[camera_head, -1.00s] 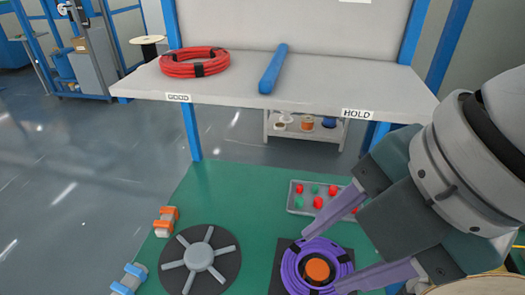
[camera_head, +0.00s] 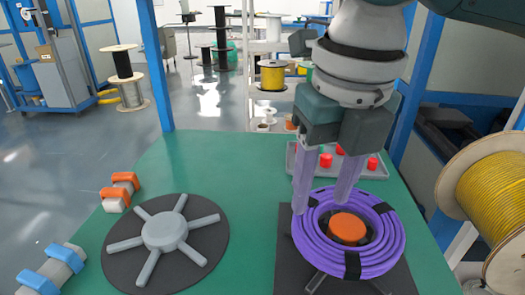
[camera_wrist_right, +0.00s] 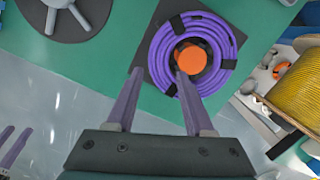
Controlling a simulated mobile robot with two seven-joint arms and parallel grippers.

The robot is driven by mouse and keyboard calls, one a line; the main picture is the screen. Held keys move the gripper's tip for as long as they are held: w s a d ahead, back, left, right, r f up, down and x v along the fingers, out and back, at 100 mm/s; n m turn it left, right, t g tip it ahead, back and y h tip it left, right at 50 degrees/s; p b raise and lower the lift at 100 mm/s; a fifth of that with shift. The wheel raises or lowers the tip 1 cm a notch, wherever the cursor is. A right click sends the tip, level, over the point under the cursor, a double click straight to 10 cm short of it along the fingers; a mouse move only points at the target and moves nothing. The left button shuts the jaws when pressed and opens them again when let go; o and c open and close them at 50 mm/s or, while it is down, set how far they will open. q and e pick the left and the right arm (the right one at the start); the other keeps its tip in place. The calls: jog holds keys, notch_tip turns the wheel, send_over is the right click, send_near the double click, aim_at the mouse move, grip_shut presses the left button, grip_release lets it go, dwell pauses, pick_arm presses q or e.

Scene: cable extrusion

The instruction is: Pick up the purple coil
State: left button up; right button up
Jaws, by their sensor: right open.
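The purple coil (camera_head: 377,255) has black ties and lies around an orange-topped hub (camera_head: 347,228) on a dark square base at the right of the green table. It also shows in the right wrist view (camera_wrist_right: 224,33). My right gripper (camera_head: 322,207) is open, with its lilac fingers pointing down at the coil. In the right wrist view the gripper (camera_wrist_right: 158,74) has one fingertip near the coil's outer edge and the other near the hub. I cannot tell whether they touch the coil. Two lilac fingers, seemingly my left gripper's (camera_wrist_right: 12,145), show at the wrist view's left edge.
A grey spoked holder on a dark disc (camera_head: 166,232) stands empty at left. Orange (camera_head: 122,185) and blue (camera_head: 55,262) clips lie at the left edge. A yellow cable spool (camera_head: 490,190) stands at right.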

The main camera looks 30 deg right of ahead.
aim_at(310, 232)
jog(key=f, duration=0.2)
jog(key=f+b, duration=0.1)
jog(key=f, duration=0.1)
jog(key=w+f+b, duration=0.1)
jog(key=f, duration=0.2)
jog(key=shift+f, duration=0.1)
grip_shut()
dwell(0.3)
